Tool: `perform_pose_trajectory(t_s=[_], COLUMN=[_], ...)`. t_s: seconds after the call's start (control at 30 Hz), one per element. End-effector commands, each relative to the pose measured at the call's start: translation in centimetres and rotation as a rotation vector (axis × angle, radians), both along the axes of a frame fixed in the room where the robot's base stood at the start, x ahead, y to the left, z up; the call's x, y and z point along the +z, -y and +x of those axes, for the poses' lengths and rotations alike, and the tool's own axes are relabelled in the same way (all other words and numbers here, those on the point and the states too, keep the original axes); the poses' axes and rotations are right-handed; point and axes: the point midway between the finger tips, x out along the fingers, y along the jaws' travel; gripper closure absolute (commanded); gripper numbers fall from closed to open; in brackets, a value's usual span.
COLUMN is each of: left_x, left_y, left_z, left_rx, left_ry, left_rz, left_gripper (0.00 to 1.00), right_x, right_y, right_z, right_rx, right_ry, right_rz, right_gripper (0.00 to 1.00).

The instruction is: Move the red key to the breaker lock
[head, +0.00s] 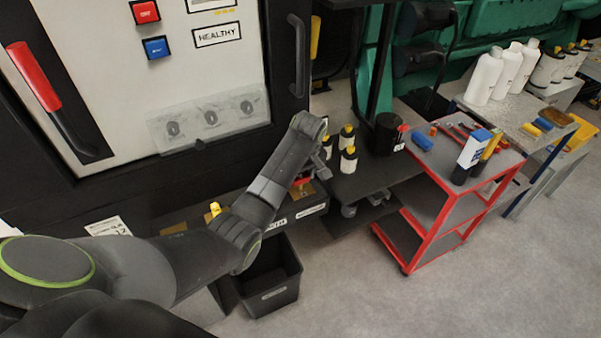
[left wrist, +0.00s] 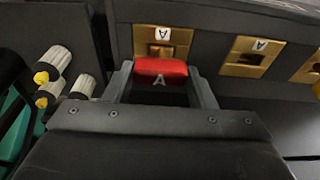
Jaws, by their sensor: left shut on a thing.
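My left gripper (head: 304,178) is at the ledge below the cabinet. In the left wrist view its fingers (left wrist: 161,82) are shut on the red key (left wrist: 160,68), whose head bears a letter A. The red key (head: 301,182) shows only as a small patch in the head view. A brass lock plate (left wrist: 160,42) with a dark slot and an A label lies just beyond the key. I cannot tell whether the key sits in that slot. More brass plates (left wrist: 250,57) are to its right. Which one is the breaker lock cannot be told. My right gripper is not in view.
A yellow key (head: 215,208) stands on the ledge. The cabinet has a clear cover (head: 210,117) over three round fittings and a red-handled lever (head: 35,75). White bottles with yellow-and-black tops (head: 348,158) stand near my gripper. A black bin (head: 268,284) and red cart (head: 418,234) are below.

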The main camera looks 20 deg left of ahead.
Motion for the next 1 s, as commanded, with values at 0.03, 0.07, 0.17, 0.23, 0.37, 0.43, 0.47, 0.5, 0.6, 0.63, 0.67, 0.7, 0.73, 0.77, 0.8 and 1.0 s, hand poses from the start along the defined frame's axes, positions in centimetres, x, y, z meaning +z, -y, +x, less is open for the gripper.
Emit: perform_pose_trajectory(t_s=[0.03,0.07,0.17,0.23,0.37,0.43,0.47,0.5,0.6,0.63,0.67,0.7,0.73,0.77,0.8,1.0], left_x=[-0.2,-0.3,-0.6,-0.8,-1.2,-1.2,-1.3,-1.3,-1.3,-1.3,-1.3,-1.3,-1.3,-1.3,-1.3,-1.3], left_y=[0.0,0.0,0.0,0.0,0.0,0.0,0.0,0.0,0.0,0.0,0.0,0.0,0.0,0.0,0.0,0.0], left_z=[0.0,0.0,0.0,0.0,0.0,0.0,0.0,0.0,0.0,0.0,0.0,0.0,0.0,0.0,-0.1,0.0], left_rx=[0.000,0.000,0.000,0.000,0.000,0.000,0.000,0.000,0.000,0.000,0.000,0.000,0.000,0.000,0.000,0.000], left_ry=[-0.001,-0.001,-0.001,-0.001,0.000,0.000,0.000,0.000,-0.001,-0.001,-0.001,-0.001,-0.001,-0.001,-0.001,-0.001], left_rz=[0.000,0.000,0.000,0.000,0.000,0.000,0.000,0.000,0.000,0.000,0.000,0.000,0.000,0.000,0.000,0.000], left_gripper=[0.76,0.76,0.76,0.76,0.76,0.76,0.76,0.76,0.76,0.76,0.76,0.76,0.76,0.76,0.44,0.24], right_x=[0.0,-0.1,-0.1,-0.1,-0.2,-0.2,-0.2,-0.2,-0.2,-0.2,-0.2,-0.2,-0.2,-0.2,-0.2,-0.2], right_y=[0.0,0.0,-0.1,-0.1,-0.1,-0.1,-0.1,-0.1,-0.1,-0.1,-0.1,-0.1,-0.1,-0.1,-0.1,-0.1], right_z=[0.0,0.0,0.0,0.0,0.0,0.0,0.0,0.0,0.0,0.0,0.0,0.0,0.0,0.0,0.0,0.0], right_rx=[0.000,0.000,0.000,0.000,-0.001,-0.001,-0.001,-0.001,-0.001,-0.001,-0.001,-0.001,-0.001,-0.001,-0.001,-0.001], right_ry=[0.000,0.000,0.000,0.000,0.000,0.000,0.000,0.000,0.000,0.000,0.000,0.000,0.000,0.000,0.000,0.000], right_rz=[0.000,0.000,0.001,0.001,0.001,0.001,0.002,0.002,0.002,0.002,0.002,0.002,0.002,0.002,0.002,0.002], right_gripper=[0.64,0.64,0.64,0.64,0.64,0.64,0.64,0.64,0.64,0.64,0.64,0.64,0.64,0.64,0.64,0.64])
